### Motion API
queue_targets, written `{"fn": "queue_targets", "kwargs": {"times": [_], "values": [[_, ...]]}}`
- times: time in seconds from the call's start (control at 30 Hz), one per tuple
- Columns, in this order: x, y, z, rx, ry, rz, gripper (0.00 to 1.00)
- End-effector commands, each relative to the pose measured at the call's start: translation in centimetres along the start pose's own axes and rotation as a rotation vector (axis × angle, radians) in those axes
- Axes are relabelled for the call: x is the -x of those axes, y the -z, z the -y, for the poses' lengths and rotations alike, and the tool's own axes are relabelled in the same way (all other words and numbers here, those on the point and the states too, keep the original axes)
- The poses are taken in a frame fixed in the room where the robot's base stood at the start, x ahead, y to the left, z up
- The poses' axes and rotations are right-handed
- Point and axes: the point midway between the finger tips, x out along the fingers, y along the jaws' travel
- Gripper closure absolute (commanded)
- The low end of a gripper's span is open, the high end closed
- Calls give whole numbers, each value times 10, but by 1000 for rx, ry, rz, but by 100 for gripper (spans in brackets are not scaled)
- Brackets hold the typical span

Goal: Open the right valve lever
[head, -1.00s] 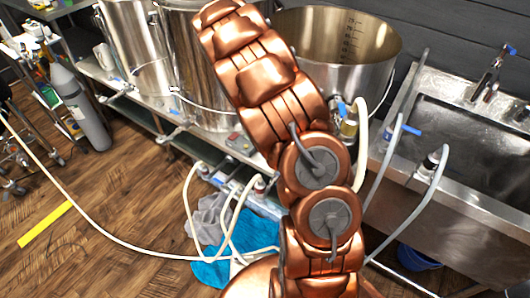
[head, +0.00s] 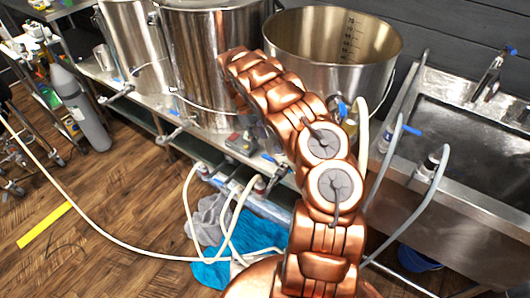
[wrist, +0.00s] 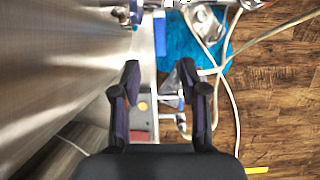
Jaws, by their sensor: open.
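Several blue valve levers show in the head view, and I cannot tell for sure which is the right one. One blue lever (head: 342,108) is at the valve of the wide open pot (head: 290,65), partly behind my arm. Another blue lever (head: 270,158) is lower, by the bench's front edge. My gripper (wrist: 158,75) is open and empty in the wrist view, with the bench edge and floor beyond its fingers. A metal valve fitting (wrist: 135,12) shows at the top of that view, ahead of the fingertips. In the head view my arm hides most of the gripper.
Tall steel kettles (head: 210,60) stand left of the pot. A small control box (head: 240,143) sits at the bench edge. A sink (head: 470,140) with hoses is at the right. A pale hose (head: 120,240) and a blue cloth (head: 210,272) lie on the floor.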

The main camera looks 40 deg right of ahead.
Motion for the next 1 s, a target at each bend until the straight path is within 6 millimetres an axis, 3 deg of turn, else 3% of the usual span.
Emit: {"fn": "queue_targets", "kwargs": {"times": [0.5,0.87,1.0], "values": [[-65,-2,0,-2,3,2,56],[-71,-1,0,-2,0,1,56],[-71,-1,0,-2,1,1,68]]}}
